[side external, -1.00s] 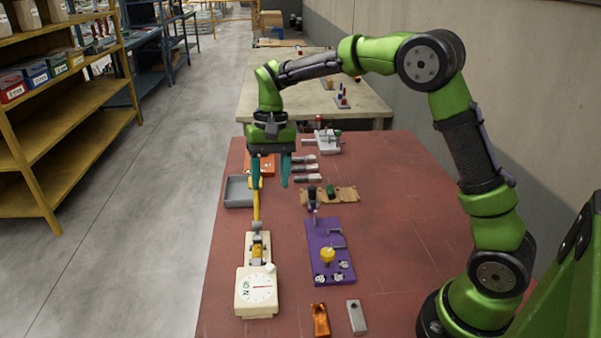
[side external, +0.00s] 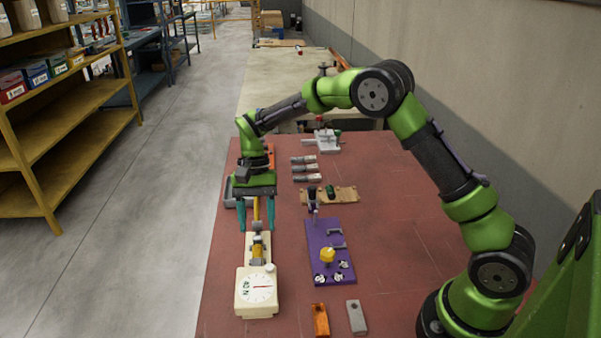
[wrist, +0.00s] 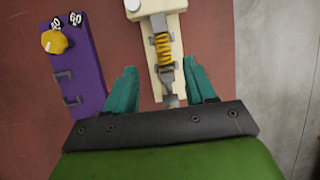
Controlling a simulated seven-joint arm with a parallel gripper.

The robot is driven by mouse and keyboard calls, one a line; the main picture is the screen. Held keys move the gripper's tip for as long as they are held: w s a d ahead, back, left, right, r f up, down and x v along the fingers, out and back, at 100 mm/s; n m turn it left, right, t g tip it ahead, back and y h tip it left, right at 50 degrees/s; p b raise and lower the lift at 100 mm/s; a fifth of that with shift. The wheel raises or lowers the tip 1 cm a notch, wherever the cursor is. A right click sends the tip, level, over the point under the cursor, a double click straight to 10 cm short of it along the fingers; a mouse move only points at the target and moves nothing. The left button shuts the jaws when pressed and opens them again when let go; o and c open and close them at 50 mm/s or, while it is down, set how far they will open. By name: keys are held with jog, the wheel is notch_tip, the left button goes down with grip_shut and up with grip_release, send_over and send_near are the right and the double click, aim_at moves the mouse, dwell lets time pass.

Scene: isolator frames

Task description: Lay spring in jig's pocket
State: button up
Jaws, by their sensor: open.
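A yellow coil spring (wrist: 163,45) lies in the narrow bed of a cream gauge (side external: 257,289) with a round dial marked 40 N. The spring also shows small in the side view (side external: 258,250). My gripper (side external: 257,221) is open above the lever end of the gauge, fingers pointing down and empty. In the wrist view the teal fingers (wrist: 160,68) stand on either side of the gauge's grey rod, just short of the spring. I cannot tell for sure which fixture is the jig; a purple plate (side external: 318,262) with a yellow knob and grey brackets lies to the right.
A brown board (side external: 345,196) with a green part lies behind the purple plate. An orange block (side external: 320,320) and a grey block (side external: 356,317) lie in front. A grey tray is partly hidden behind my gripper. The red tabletop (side external: 400,220) is clear on the right.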

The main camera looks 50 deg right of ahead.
aim_at(257, 250)
jog(key=shift+w+x, duration=0.2)
jog(key=shift+x, duration=1.3)
jog(key=shift+w+x, duration=0.15)
jog(key=shift+x, duration=1.35)
jog(key=shift+f, duration=0.15)
jog(key=shift+c, duration=0.5)
grip_shut()
